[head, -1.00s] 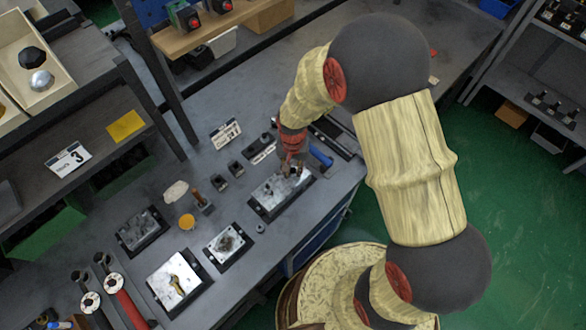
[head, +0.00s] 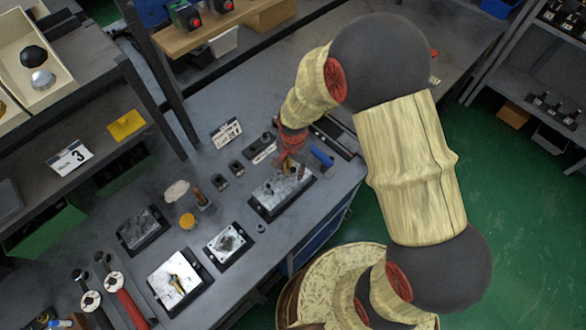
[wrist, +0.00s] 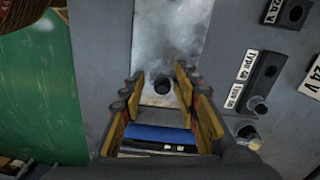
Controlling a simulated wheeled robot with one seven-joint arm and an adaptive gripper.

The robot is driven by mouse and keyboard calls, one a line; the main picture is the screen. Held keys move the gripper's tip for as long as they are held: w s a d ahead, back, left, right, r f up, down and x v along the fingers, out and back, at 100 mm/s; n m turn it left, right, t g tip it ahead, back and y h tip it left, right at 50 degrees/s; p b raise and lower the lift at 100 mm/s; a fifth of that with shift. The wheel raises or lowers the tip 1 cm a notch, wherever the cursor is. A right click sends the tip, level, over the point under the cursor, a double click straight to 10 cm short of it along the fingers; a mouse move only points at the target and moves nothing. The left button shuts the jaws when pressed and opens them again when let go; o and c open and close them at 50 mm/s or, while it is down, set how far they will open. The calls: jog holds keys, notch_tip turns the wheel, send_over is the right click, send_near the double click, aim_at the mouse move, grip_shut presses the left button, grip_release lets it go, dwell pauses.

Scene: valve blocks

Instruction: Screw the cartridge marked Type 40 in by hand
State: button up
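In the wrist view a metal block (wrist: 172,38) lies ahead of my gripper (wrist: 160,80). A dark round cartridge end (wrist: 162,84) stands up from the block, between my fingertips. The fingers are apart, with a gap on each side of it, so my gripper is open. A "Type 40" label (wrist: 247,65) sits on a dark holder at the right; I cannot read any mark on the cartridge itself. In the head view my gripper (head: 288,157) is over the far part of the block (head: 267,203), partly hiding it.
A blue-handled tool (head: 322,156) lies just right of my gripper. Other blocks (head: 229,244) lie along the bench to the left. A dark holder with a small label (head: 263,150) is behind my gripper. The bench edge is close on the right.

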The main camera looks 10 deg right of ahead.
jog(key=shift+o, duration=1.1)
jog(key=shift+w+a+r, duration=0.1)
jog(key=shift+r, duration=0.1)
notch_tip(320, 180, up, 12)
jog(key=shift+f, duration=0.2)
